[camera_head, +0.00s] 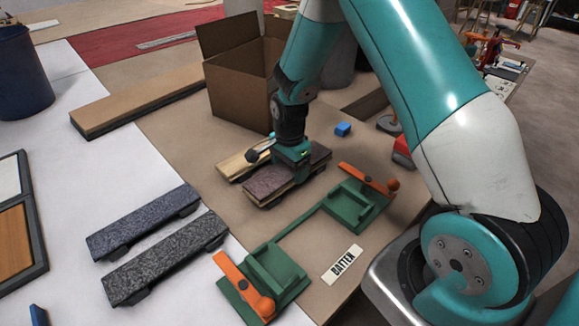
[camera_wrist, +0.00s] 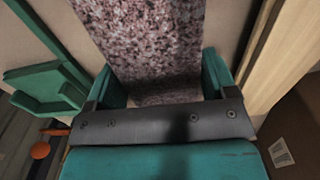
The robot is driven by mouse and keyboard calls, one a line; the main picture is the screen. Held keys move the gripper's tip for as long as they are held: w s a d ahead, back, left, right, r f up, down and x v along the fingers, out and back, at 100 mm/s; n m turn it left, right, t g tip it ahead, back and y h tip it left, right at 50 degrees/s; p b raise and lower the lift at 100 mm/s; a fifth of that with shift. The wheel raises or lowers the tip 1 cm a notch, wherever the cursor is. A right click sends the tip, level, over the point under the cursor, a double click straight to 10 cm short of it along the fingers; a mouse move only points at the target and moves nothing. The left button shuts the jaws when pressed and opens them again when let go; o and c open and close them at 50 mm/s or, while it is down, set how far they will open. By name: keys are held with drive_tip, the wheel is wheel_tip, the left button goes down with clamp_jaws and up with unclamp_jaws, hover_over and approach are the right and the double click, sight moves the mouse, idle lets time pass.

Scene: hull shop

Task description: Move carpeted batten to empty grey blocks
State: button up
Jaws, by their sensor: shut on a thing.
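The carpeted batten (camera_head: 268,184) has a speckled purplish-brown top over a pale wooden edge. My gripper (camera_head: 292,155) is shut across it, nearer its right end. In the wrist view the batten (camera_wrist: 145,45) runs away between the jaws of my gripper (camera_wrist: 160,88). I cannot tell whether it rests on something or hangs just above the table. Two long grey speckled blocks, the far one (camera_head: 145,220) and the near one (camera_head: 165,260), lie parallel at the left with nothing on top.
A green fixture (camera_head: 275,265) with orange clamp levers stands in front, beside a BATTEN label (camera_head: 343,264). A pale wooden batten (camera_head: 236,165) lies close behind the carpeted one. A cardboard box (camera_head: 238,85), a long plank (camera_head: 135,100) and a small blue block (camera_head: 343,129) stand farther back.

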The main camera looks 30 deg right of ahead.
drive_tip(key=shift+f, duration=0.1)
drive_tip(key=o, duration=0.9)
drive_tip(key=shift+r, duration=0.55)
wheel_tip(320, 180, up, 11)
drive_tip(key=s+a+r+n+y, duration=0.1)
drive_tip(key=s+a+r+n, duration=0.3)
drive_tip(key=s+n, duration=0.3)
drive_tip(key=s+a+r+n+y, duration=0.1)
drive_tip(key=s+a+r+n, duration=0.3)
drive_tip(key=s+a+n, duration=0.3)
drive_tip(key=s+a+r+n+y, duration=0.2)
drive_tip(key=s+a+r+n, duration=0.3)
drive_tip(key=s+n, duration=0.4)
drive_tip(key=shift+s+a, duration=0.25)
drive_tip(key=shift+s, duration=0.6)
